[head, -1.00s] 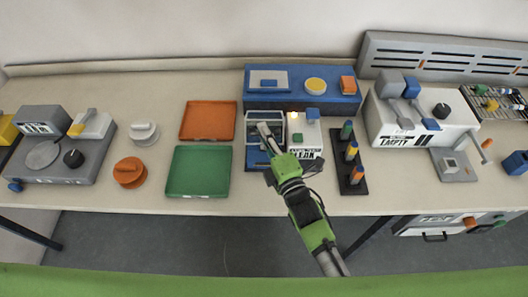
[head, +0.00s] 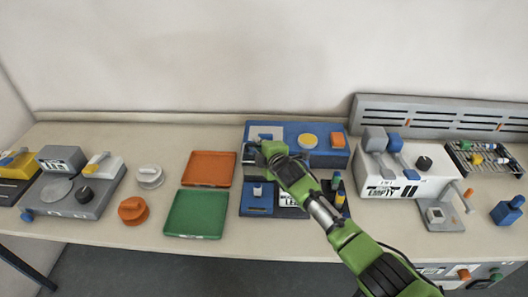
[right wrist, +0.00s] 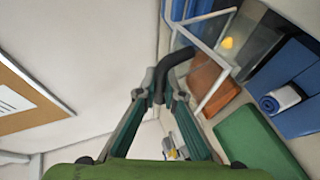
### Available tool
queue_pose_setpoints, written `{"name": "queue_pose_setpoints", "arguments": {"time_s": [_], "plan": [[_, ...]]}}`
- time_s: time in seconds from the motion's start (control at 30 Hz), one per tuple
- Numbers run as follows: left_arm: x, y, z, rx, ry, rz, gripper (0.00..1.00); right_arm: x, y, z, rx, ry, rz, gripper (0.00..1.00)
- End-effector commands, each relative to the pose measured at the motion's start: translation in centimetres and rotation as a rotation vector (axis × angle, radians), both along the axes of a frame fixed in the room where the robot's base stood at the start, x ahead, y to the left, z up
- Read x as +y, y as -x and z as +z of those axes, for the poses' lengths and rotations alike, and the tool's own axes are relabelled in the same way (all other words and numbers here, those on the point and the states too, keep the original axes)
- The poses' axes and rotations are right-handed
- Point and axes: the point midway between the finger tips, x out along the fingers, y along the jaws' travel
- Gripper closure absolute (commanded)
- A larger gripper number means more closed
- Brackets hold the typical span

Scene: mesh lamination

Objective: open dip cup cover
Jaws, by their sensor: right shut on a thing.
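My right gripper (head: 257,148) is shut on the dark curved handle (right wrist: 181,60) of the dip cup cover. The cover, a clear pane in a white frame (right wrist: 212,18), stands raised and tilted in the right wrist view; in the head view my gripper and arm hide most of it. My left gripper is out of view.
A blue station (head: 277,153) with a yellow disc is just behind. An orange tray (head: 208,168) and a green tray (head: 195,214) lie left of the dip base. My forearm passes over the bottle rack at the right, partly hiding it. A white machine (head: 392,190) stands farther right.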

Motion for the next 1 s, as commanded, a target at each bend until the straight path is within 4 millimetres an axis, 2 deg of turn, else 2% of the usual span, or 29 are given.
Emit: {"name": "queue_pose_setpoints", "arguments": {"time_s": [0.07,0.3,0.9,0.93,0.97,1.0], "plan": [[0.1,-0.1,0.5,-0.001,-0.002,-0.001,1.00,0.1,-0.8,0.6,0.023,0.006,-0.001,1.00],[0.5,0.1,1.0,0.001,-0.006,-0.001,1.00,0.5,-1.7,0.3,0.088,0.005,0.000,1.00],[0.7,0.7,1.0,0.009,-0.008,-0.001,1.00,0.7,-2.0,0.1,0.114,0.002,0.002,1.00],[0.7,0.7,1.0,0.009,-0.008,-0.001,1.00,0.7,-2.0,0.1,0.113,0.002,0.002,0.89],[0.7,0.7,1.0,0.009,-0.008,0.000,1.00,0.7,-2.0,0.1,0.113,0.002,0.002,0.84],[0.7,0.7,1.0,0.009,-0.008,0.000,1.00,0.7,-2.0,0.0,0.114,0.002,0.002,0.84]]}}
